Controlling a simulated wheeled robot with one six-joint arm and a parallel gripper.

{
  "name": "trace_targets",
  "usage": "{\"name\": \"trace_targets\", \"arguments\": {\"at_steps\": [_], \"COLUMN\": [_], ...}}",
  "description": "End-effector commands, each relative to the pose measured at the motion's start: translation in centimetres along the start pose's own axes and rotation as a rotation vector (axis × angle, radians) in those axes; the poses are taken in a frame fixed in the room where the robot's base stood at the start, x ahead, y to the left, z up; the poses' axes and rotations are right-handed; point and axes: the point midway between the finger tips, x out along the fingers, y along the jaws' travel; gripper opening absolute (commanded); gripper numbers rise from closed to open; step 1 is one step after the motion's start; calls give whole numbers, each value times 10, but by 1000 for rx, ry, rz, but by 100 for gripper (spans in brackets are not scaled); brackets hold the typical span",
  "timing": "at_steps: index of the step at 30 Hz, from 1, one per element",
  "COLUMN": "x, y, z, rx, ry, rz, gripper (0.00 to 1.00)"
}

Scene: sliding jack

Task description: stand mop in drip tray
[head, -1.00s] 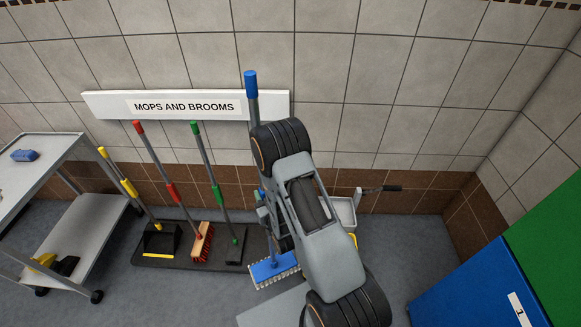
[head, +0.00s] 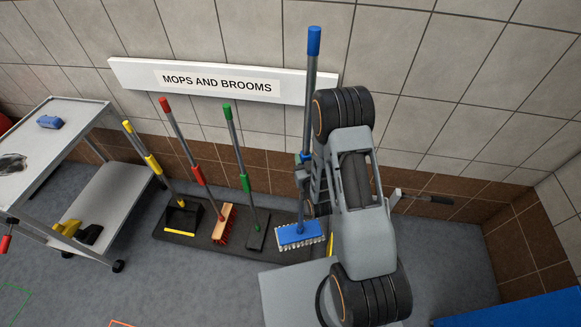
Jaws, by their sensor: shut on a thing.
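The mop has a grey pole with a blue top grip (head: 314,42) and a blue flat head (head: 299,234) with a pale fringe. It stands nearly upright in front of the wall. My gripper (head: 304,172), partly hidden by my arm, is shut on the mop's pole around mid-height. The mop head shows over the right end of the black drip tray (head: 190,243); I cannot tell whether it touches the tray. The tray holds a black dustpan (head: 183,218) with a yellow edge, a red-bristled broom (head: 223,225) and a green-handled tool (head: 247,185).
A white sign board (head: 130,74) reading "MOPS AND BROOMS" is on the wall behind the handles. A grey trolley (head: 118,200) stands left of the tray. A blue surface (head: 510,308) is at lower right. Open floor (head: 170,292) lies in front of the tray.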

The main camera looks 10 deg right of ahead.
Motion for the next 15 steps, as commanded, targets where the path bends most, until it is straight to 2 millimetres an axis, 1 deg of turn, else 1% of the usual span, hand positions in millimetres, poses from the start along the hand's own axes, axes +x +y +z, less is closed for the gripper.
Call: {"name": "trace_targets", "arguments": {"at_steps": [1,3,9,15], "x": [6,14,36,59], "y": [1,-1,-8,-13], "z": [16,25,46,61], "rx": [-1,-1,-2,-4], "ry": [7,9,9,10], "rz": [-12,-39,-140,-266], "gripper": [0,0,0,0]}}
